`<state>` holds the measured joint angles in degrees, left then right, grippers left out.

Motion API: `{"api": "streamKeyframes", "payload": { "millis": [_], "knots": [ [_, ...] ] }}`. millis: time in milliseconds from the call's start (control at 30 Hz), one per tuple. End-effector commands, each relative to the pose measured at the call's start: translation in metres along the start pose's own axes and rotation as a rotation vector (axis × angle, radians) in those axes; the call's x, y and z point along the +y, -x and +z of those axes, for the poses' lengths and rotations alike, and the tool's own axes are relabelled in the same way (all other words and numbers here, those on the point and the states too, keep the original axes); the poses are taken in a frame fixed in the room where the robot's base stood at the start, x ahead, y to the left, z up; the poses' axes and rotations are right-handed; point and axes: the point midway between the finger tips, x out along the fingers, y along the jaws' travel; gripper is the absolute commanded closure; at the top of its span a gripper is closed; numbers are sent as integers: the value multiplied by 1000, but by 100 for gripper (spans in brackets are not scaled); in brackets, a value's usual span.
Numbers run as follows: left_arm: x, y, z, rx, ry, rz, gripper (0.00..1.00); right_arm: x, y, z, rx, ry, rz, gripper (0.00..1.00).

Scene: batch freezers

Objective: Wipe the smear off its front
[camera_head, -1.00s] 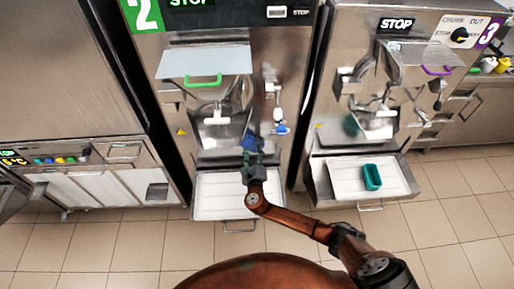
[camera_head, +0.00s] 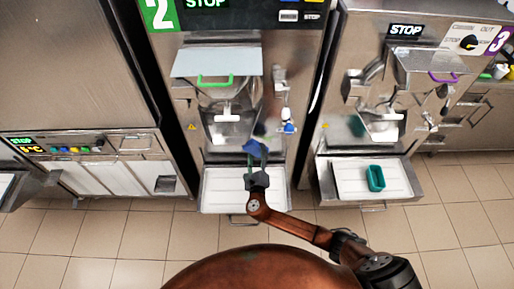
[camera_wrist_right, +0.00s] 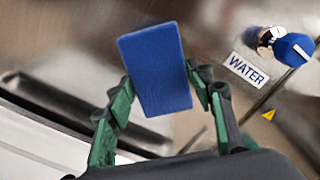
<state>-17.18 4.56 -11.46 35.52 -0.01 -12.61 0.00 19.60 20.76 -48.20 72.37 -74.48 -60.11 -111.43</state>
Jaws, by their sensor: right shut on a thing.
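My right gripper (camera_head: 255,162) is shut on a blue block-shaped sponge (camera_head: 256,147), in front of the number 2 freezer (camera_head: 185,100). In the right wrist view, the sponge (camera_wrist_right: 155,68) sits between the green-padded fingers of the right gripper (camera_wrist_right: 163,90). The freezer's steel front is blurred behind it. I cannot tell whether the sponge touches the front. A faint brownish patch (camera_head: 270,103) shows on the steel above the sponge. I cannot tell whether it is the smear or a reflection of my arm. My left gripper is not in view.
A blue-and-white water tap (camera_head: 287,122) stands out right of the sponge. A green-handled hopper cover (camera_head: 217,62) is above, and a white drip tray (camera_head: 222,195) juts out below. The number 3 freezer (camera_head: 350,75) stands right, with a green container (camera_head: 376,178) on its tray.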

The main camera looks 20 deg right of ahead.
Motion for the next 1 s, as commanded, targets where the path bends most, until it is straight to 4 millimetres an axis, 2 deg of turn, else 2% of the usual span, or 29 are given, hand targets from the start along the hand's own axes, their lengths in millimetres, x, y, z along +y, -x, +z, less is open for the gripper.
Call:
{"api": "streamKeyframes", "payload": {
  "millis": [200, 633, 1000],
  "knots": [
    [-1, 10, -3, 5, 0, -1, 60, -1, 15, 1, 0, 1, -1, 74],
    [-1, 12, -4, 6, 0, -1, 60, 0, 20, 0, 1, 1, 0, 74],
    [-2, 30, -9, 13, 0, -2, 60, -1, 46, 1, 0, 1, 0, 74]
  ]
}}
